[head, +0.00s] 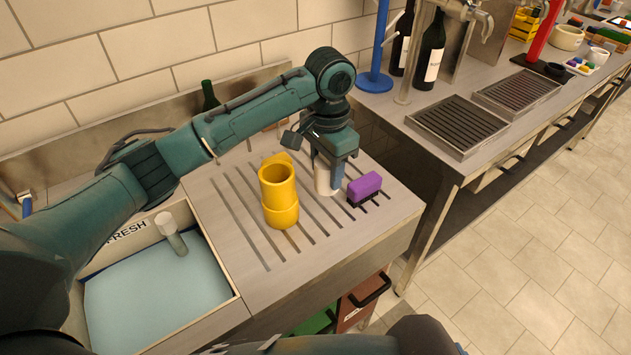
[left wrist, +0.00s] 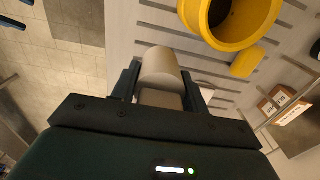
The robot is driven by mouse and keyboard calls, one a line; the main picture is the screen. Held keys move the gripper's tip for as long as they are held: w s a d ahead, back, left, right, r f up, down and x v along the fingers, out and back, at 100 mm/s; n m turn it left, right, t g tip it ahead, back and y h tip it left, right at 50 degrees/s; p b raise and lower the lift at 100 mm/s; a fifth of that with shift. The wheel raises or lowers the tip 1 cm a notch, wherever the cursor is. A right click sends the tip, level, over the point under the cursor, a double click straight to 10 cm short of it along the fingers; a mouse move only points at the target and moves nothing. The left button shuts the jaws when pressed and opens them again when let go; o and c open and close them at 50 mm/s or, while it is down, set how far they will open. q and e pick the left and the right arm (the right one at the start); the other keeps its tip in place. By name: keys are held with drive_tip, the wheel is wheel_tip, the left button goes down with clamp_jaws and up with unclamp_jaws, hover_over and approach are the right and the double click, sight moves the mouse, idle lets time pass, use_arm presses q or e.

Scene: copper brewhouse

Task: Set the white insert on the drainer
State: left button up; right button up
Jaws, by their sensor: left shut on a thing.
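The white insert (head: 324,181) is a pale, rounded piece held upright between the fingers of my left gripper (head: 337,166). In the left wrist view the white insert (left wrist: 160,66) sits between the two dark fingers of the left gripper (left wrist: 160,88), which is shut on it. The drainer (head: 232,212) is the grooved metal surface beside the sink. The insert's lower end is at or just above the drainer; I cannot tell whether it touches. My right gripper is not in view.
A yellow mug (head: 280,198) stands on the drainer just left of the insert. The sink (head: 150,300) with bluish water is at the left. The drainer's front left is clear.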

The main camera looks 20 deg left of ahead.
use_arm(q)
wheel_tip(320, 180, down, 3)
drive_tip(key=shift+s+r, duration=0.15)
drive_tip(key=shift+f, duration=2.75)
drive_tip(key=o, duration=1.1)
drive_tip(key=shift+f, duration=0.15)
drive_tip(key=shift+c, duration=0.2)
wheel_tip(320, 180, up, 12)
drive_tip(key=shift+r, duration=0.2)
